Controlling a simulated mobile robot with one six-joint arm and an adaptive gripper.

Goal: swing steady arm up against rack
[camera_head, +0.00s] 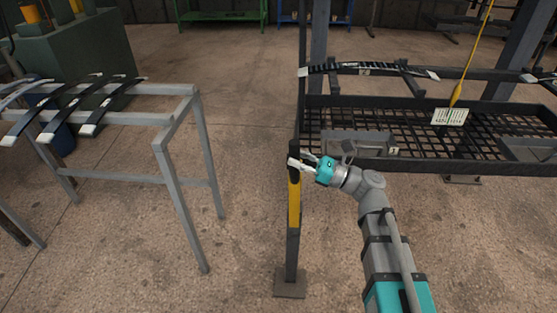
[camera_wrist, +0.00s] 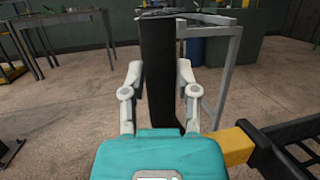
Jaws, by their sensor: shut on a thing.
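A dark upright bar with a yellow band (camera_head: 294,203) stands at the left end of the black mesh rack (camera_head: 480,166), with a flat plate at its foot; I take it to be the steady arm. My gripper (camera_head: 301,164) is at the bar's upper part, just above the yellow band. In the wrist view my gripper (camera_wrist: 160,85) has its two fingers on either side of a broad black bar (camera_wrist: 158,60), shut on it. The bar's lower end is hidden behind the gripper body. A yellow piece (camera_wrist: 236,144) joins the black rack at right.
A grey metal frame (camera_head: 180,160) with several dark leaf springs (camera_head: 75,105) stands at left. A grey bin (camera_head: 357,143) sits on the rack's mesh. A yellow-tipped cable (camera_head: 457,93) hangs over the rack. Bare floor lies between the frame and rack.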

